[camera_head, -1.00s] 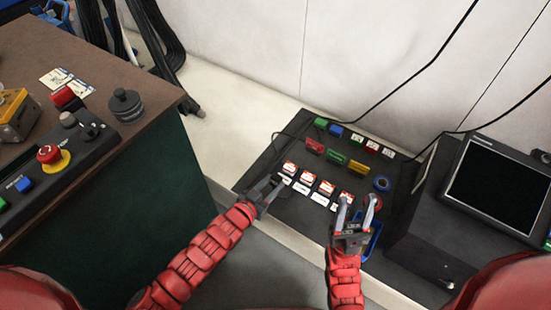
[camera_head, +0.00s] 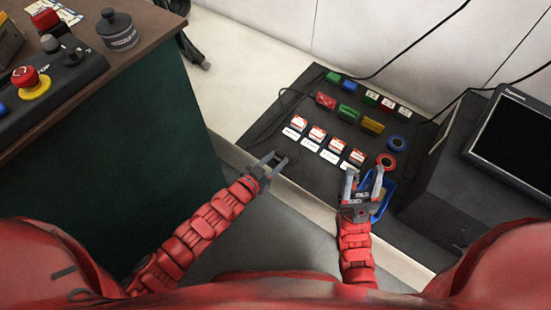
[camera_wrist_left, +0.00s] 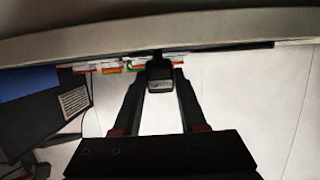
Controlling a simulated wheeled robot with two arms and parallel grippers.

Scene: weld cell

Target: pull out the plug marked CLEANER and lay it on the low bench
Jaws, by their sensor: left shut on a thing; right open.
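My left gripper (camera_head: 272,160) is just off the near left edge of the black board (camera_head: 262,130) in the head view. In the left wrist view, its fingers (camera_wrist_left: 160,85) are shut on a small black plug (camera_wrist_left: 160,73) with a pale label, too small to read. The plug is hard to make out in the head view. A row of red-and-white blocks (camera_head: 316,133) with white tags (camera_head: 310,144) lies on the board; I cannot read which is CLEANER. My right gripper (camera_head: 364,176) is open and empty by the board's near right corner.
Red, green and yellow blocks (camera_head: 348,113) and rings (camera_head: 397,143) sit further back on the board. A monitor (camera_head: 515,130) stands at right, a dark green cabinet (camera_head: 150,150) at left.

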